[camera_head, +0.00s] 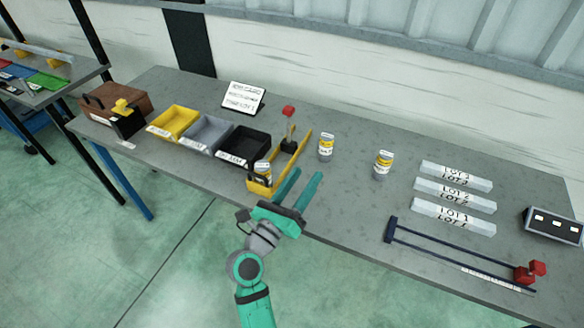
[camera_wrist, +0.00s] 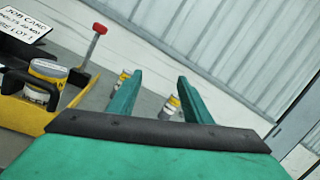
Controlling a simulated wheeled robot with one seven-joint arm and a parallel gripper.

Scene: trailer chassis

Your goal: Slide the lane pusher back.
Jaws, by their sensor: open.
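The yellow lane (camera_head: 256,185) runs from the front edge of the table toward the back. In it, toward the far end, stands a dark pusher (camera_head: 289,146) with an upright stem and a red knob (camera_head: 289,111); the knob also shows in the wrist view (camera_wrist: 99,28). A yellow-and-white can (camera_head: 263,170) stands in the near end of the lane. My gripper (camera_head: 307,177) is open and empty, just right of the lane's near end and apart from the pusher. Its two green fingers (camera_wrist: 159,79) point away from me in the wrist view.
Two loose cans, one (camera_head: 326,148) nearer the lane and one (camera_head: 383,165) further right, stand on the table. Left are yellow, grey and black bins (camera_head: 243,147) and a sign (camera_head: 243,97). Right are white lot bars (camera_head: 454,195) and a blue-railed slide with red handle (camera_head: 527,272).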

